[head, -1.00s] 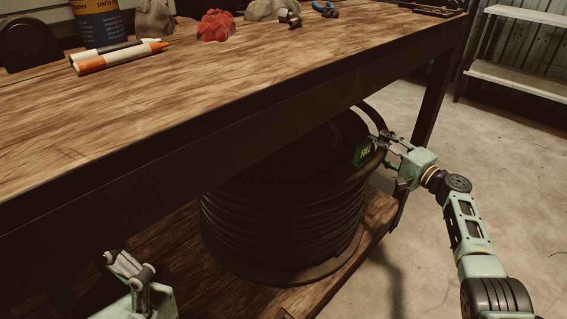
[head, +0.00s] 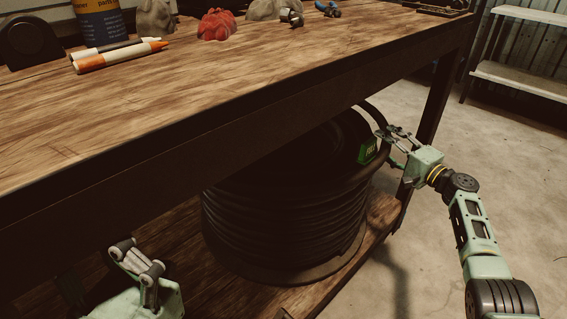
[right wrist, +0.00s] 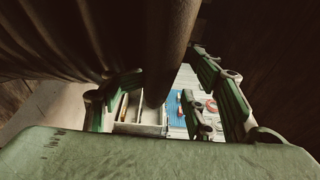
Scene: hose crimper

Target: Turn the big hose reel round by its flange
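The big hose reel (head: 285,220), wound with black hose, stands upright on its axis under the bench, on the low wooden shelf. Its upper flange is partly hidden by the bench. My right gripper (head: 388,137) is at that edge, just beyond the label. In the right wrist view the dark flange (right wrist: 168,50) runs between its spread fingers, with a visible gap on the right; contact is unclear. My left gripper (head: 137,260) is low at the left, away from the reel; its finger opening is unclear.
The bench top (head: 200,90) overhangs the reel; its front edge and right leg (head: 436,105) are near my right arm. Markers (head: 118,56), a red lump (head: 217,25) and other items lie on top. Open concrete floor (head: 520,190) is at the right.

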